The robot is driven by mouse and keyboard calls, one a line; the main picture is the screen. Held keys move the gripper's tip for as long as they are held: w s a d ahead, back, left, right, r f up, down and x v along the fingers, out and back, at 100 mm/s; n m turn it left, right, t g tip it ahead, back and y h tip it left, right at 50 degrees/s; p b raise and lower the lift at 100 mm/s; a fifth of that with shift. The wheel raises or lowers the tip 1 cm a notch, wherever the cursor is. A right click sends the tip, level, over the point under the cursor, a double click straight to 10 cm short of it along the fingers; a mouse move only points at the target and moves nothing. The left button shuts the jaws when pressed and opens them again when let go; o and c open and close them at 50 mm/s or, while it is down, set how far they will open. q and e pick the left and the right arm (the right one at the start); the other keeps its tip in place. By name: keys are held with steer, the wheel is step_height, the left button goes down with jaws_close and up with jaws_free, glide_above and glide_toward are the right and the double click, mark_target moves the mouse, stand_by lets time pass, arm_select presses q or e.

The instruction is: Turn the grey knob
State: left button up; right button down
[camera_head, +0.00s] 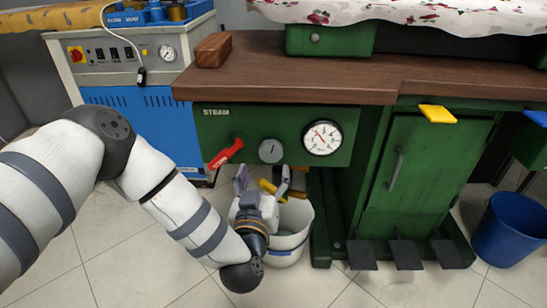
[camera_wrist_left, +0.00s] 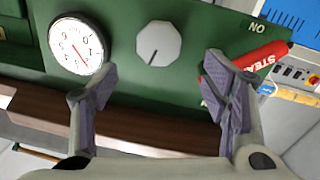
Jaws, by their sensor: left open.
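The grey knob (camera_head: 271,151) is a round dial on the green steam panel (camera_head: 225,124), between a red handle (camera_head: 226,153) and a white pressure gauge (camera_head: 322,137). In the left wrist view the grey knob (camera_wrist_left: 158,43) has a dark pointer line and lies beyond and between the fingertips. My left gripper (camera_head: 263,177) is open and empty just below and in front of the knob. Its two fingers also show in the left wrist view (camera_wrist_left: 160,74), spread wide and apart from the knob. My right gripper is not in view.
A brown wooden worktop (camera_head: 300,70) overhangs the panel. A white bucket (camera_head: 291,245) stands below my left gripper, with a yellow item (camera_head: 267,187) beside the fingers. A green cabinet (camera_head: 430,170) stands right, with a blue bin (camera_head: 508,232) beyond it. A blue-fronted machine (camera_head: 150,115) is left.

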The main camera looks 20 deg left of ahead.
mark_target(270, 153)
arm_select(q)
steer(key=w+b, duration=0.1)
steer(key=w, duration=0.2)
steer(key=w+a+b, duration=0.1)
steer(key=w, duration=0.3)
steer(key=shift+w+a+f, duration=0.1)
steer(key=shift+a+f, duration=0.05)
steer(key=shift+a, duration=0.05)
steer(key=shift+w, duration=0.4)
steer(key=c, duration=1.1)
